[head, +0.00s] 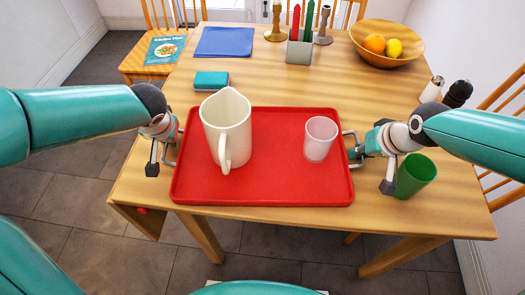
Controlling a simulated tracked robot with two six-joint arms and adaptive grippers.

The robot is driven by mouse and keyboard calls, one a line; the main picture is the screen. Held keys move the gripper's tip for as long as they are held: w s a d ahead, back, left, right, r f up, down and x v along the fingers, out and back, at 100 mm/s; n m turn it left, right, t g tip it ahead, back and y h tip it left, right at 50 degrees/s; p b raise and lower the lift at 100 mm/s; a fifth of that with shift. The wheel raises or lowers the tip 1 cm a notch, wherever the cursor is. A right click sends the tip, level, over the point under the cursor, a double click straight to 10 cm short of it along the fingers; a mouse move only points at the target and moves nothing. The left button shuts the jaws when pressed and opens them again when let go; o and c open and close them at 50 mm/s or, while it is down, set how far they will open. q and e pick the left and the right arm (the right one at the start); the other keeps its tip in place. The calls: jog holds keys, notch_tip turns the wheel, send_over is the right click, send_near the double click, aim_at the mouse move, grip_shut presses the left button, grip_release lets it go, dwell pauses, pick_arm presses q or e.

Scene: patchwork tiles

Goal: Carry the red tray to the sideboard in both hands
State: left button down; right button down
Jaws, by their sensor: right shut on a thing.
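The red tray (265,190) lies flat on the wooden table near its front edge. A cream pitcher (226,128) stands on its left half and a pale pink cup (320,139) on its right half. My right gripper (357,150) is at the tray's right end, shut on its metal handle. My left gripper (166,150) is at the left end, close beside the left handle. I cannot tell whether its fingers are closed there. The sideboard is not in view.
A green cup (414,176) stands close by my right gripper. Chairs stand around the table (420,215).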

pick_arm(q)
jog(key=shift+w+r, duration=0.1)
jog(key=shift+r, duration=0.1)
pick_arm(e)
jog(key=shift+w+r, duration=0.1)
jog(key=shift+r, duration=0.1)
